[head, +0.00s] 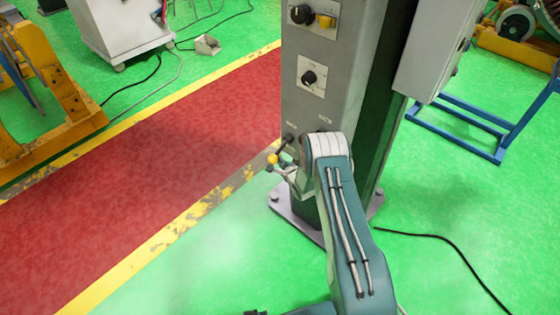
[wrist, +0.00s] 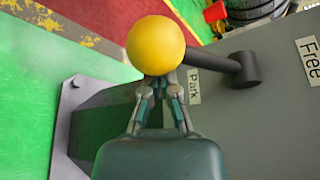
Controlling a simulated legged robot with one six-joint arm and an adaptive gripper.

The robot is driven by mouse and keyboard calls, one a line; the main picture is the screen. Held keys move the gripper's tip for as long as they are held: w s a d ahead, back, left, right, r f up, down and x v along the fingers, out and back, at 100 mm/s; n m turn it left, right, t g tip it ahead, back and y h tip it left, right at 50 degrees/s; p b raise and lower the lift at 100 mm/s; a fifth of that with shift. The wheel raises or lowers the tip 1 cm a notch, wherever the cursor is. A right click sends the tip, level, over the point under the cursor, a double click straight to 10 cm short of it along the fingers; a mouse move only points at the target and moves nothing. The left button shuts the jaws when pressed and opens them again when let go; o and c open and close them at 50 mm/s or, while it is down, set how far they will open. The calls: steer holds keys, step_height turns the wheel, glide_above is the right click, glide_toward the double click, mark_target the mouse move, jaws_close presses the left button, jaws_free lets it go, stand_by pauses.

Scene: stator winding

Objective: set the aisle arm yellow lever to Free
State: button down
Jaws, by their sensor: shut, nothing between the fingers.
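The yellow lever has a round yellow knob (head: 272,159) on a dark rod, on the lower front of the grey column (head: 300,105). In the wrist view the yellow knob (wrist: 155,45) is large and its rod runs right to a dark pivot (wrist: 243,68). The rod passes beside the "Park" label (wrist: 194,86); the "Free" label (wrist: 310,58) is further right, beyond the pivot. My gripper (wrist: 160,82) is shut and empty, its fingertips right at the knob, which partly covers them; I cannot tell if they touch. It also shows in the head view (head: 283,169).
The column carries a black rotary knob (head: 308,77) and other switches higher up. Its base plate (head: 290,215) is on the green floor. A grey box (head: 430,50) and a blue stand (head: 465,125) are at right. A red aisle (head: 150,170) with yellow edges lies open at left.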

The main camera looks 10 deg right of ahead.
mark_target(276, 158)
steer(key=shift+a+r, duration=0.1)
steer(key=shift+r, duration=0.1)
steer(key=shift+s+a+r, duration=0.2)
steer(key=shift+a+r, duration=0.05)
steer(key=shift+r, duration=0.15)
steer(key=shift+s+a+r, duration=0.15)
steer(key=shift+a+r, duration=0.1)
steer(key=shift+r, duration=0.55)
steer(key=shift+s+a+r, duration=0.15)
steer(key=shift+a+r, duration=0.05)
steer(key=shift+r, duration=1.95)
steer(key=shift+w+d+r, duration=0.1)
steer(key=shift+r, duration=0.15)
